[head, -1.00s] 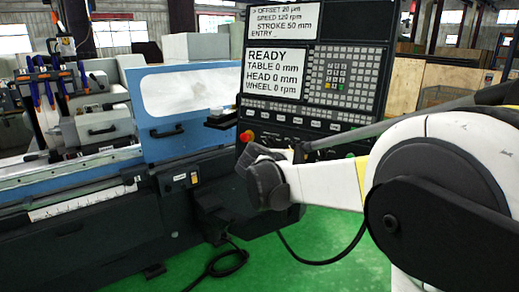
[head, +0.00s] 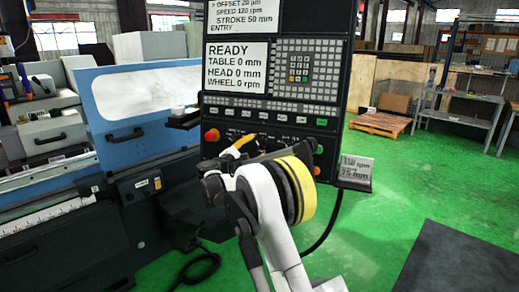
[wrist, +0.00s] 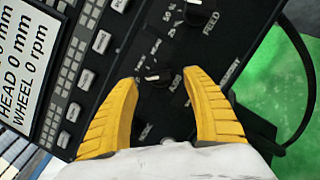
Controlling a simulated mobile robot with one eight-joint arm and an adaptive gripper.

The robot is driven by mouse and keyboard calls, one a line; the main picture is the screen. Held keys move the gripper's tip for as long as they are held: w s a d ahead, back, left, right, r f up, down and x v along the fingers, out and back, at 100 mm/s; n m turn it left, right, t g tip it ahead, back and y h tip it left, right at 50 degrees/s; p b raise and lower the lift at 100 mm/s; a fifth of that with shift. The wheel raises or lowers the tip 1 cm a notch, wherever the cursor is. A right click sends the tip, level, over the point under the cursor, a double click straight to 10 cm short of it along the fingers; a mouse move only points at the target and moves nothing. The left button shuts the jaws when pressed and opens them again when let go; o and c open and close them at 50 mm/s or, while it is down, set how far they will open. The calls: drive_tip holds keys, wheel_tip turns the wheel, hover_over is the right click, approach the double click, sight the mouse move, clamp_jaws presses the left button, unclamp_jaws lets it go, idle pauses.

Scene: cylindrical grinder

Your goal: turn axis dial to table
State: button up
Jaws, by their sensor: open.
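The black control panel (head: 265,125) stands upright, its screen (head: 250,68) reading READY, TABLE 0 mm, HEAD 0 mm, WHEEL 0 rpm. My gripper (head: 248,143) is at the panel's lower row of controls, partly covering it. In the wrist view, my gripper's (wrist: 160,79) two yellow fingers are spread apart with nothing held. A small dark dial (wrist: 155,77) lies between the fingertips; I cannot tell whether they touch the panel. Another dial (wrist: 193,14) sits farther up, by the word FEED.
A red button (head: 211,135) is on the panel's left side. The blue machine door (head: 145,105) and grinder bed are left of the panel. A small sign (head: 356,172) stands right of it. Green floor is open at right, with a pallet (head: 381,122) behind.

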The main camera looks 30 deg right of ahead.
sight(258, 145)
drive_tip(key=shift+b+x, duration=0.3)
drive_tip(key=shift+x, duration=1.4)
drive_tip(key=shift+c, duration=0.5)
drive_tip(key=c, duration=1.1)
drive_tip(key=shift+o, duration=0.2)
drive_tip(key=shift+r+m+p, duration=0.15)
drive_tip(key=shift+m+p, duration=0.2)
drive_tip(key=shift+m, duration=0.05)
drive_tip(key=shift+m+g+p, duration=0.4)
drive_tip(key=shift+m+p, duration=0.2)
drive_tip(key=shift+m, duration=0.5)
drive_tip(key=shift+m+g+y+p, duration=0.5)
drive_tip(key=shift+m+p, duration=0.7)
drive_tip(key=shift+m, duration=1.4)
